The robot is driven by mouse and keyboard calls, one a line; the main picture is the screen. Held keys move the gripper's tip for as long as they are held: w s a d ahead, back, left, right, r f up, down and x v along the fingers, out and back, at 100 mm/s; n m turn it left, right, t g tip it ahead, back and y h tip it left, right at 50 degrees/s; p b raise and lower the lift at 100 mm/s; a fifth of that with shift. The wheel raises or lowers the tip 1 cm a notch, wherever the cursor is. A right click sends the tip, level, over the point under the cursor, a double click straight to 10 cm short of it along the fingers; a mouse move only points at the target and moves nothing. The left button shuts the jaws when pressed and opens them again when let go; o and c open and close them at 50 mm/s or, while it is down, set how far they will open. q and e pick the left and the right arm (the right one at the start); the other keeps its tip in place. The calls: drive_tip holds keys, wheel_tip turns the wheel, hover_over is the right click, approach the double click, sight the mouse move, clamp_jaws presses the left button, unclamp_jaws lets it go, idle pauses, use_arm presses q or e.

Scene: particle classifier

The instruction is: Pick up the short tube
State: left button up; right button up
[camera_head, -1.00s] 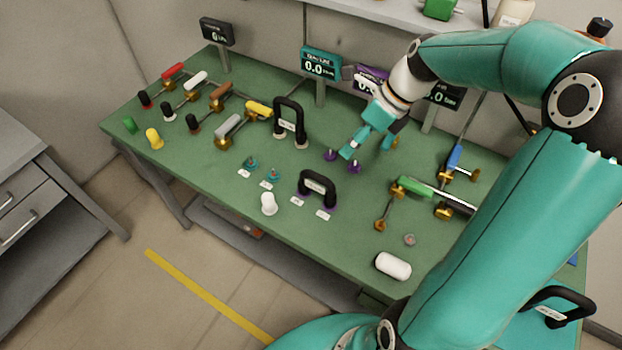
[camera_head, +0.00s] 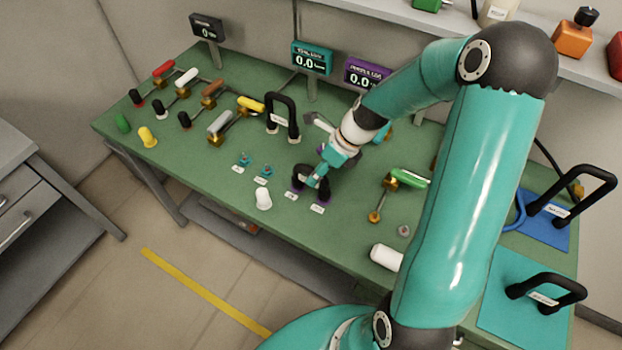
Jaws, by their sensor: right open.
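A low black U-shaped tube (camera_head: 328,183) with a pale label and purple ends stands on the green table near its front edge; I take this as the short tube. My right gripper (camera_head: 314,182) is open, pointing down and to the left at this tube. The teal fingers cover the tube's middle. I cannot tell whether they touch it or straddle it. A taller black U-shaped tube (camera_head: 282,112) stands behind it to the left. My left gripper is not in view.
Teal fittings (camera_head: 266,170) and a white cap (camera_head: 263,198) lie left of the low tube. A white cylinder (camera_head: 385,257) lies to the right at the front edge. Display posts (camera_head: 311,60) line the back. More black U-shaped tubes stand on a teal mat (camera_head: 497,318) and a blue mat (camera_head: 550,238).

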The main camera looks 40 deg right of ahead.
drive_tip(key=shift+x, duration=0.9)
drive_tip(key=shift+c, duration=0.4)
clamp_jaws()
drive_tip(key=shift+r, duration=0.1)
drive_tip(key=shift+w+d+r, duration=0.1)
drive_tip(key=shift+r, duration=0.65)
wheel_tip(320, 180, up, 18)
drive_tip(key=p, duration=0.1)
drive_tip(key=shift+r, duration=0.2)
